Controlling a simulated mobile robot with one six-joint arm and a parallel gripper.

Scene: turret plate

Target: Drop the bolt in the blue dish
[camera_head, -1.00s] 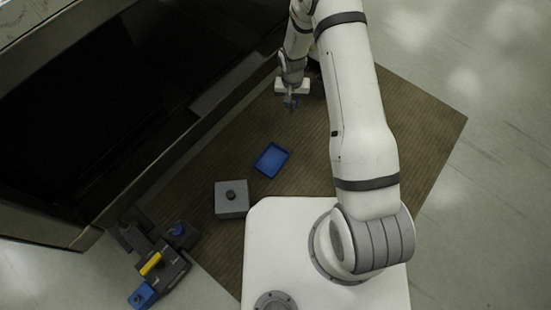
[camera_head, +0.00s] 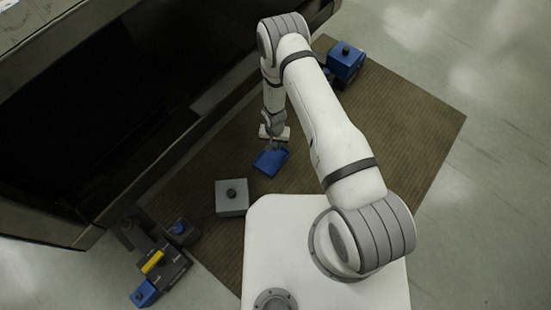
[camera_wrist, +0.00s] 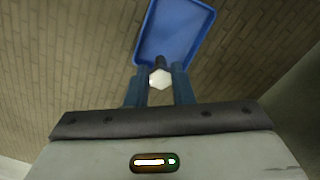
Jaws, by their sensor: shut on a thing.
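The blue dish (camera_head: 270,163) is a shallow rectangular tray on the brown mat, left of centre in the head view. In the wrist view the dish (camera_wrist: 177,32) lies beyond my fingertips at the top. My gripper (camera_wrist: 160,80) is shut on the bolt (camera_wrist: 160,78), whose pale hexagonal head faces the camera with a dark part beyond it. In the head view my gripper (camera_head: 272,143) is above the far edge of the dish. The bolt is too small to make out there. How high it is above the dish I cannot tell.
A grey block with a dark knob (camera_head: 231,198) stands near the dish. Dark fixtures with a yellow bar (camera_head: 152,262) and a blue block (camera_head: 144,294) are at lower left. A blue box (camera_head: 345,62) sits at the mat's far end. The mat (camera_head: 400,130) is clear at right.

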